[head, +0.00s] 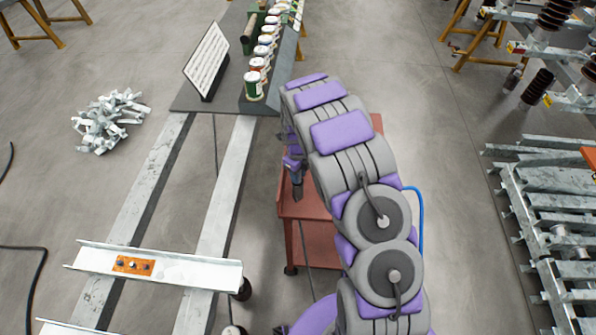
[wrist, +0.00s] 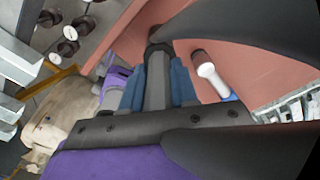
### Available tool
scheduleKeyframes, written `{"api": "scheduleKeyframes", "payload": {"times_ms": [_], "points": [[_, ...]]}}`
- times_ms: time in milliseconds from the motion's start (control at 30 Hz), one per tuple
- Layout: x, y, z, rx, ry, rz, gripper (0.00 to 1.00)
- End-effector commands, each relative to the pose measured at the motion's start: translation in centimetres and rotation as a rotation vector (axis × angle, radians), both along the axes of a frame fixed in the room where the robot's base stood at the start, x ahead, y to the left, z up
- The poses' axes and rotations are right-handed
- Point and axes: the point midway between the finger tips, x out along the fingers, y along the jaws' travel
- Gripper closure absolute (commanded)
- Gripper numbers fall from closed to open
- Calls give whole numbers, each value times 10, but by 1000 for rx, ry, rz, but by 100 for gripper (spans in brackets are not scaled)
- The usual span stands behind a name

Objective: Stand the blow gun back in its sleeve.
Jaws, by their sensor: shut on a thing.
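My gripper (head: 291,163) is over the left side of the red cart (head: 301,209), mostly hidden behind my arm in the head view. In the wrist view its blue-padded fingers (wrist: 157,88) are shut on a dark grey, tube-like body, which I take to be the blow gun (wrist: 155,76). A dark part of it (head: 297,190) points down below the gripper in the head view. Its far end meets a dark round shape in the wrist view. I cannot tell whether that is the sleeve, nor whether the gun is in it.
A brown and white cylindrical piece (wrist: 209,76) is close to the right finger, against the red surface. A blue hose (head: 421,235) loops right of my arm. A dark bench (head: 200,100) with several cans is ahead; steel rails (head: 228,190) are left.

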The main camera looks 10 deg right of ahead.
Motion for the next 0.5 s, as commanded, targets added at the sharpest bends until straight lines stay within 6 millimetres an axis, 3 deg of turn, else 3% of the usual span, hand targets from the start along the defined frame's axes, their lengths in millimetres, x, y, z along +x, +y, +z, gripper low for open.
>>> {"api": "scheduleKeyframes", "payload": {"times_ms": [467, 500], "points": [[0, 0, -5, 0, 0, 0, 100], [0, 0, -5, 0, 0, 0, 69]]}}
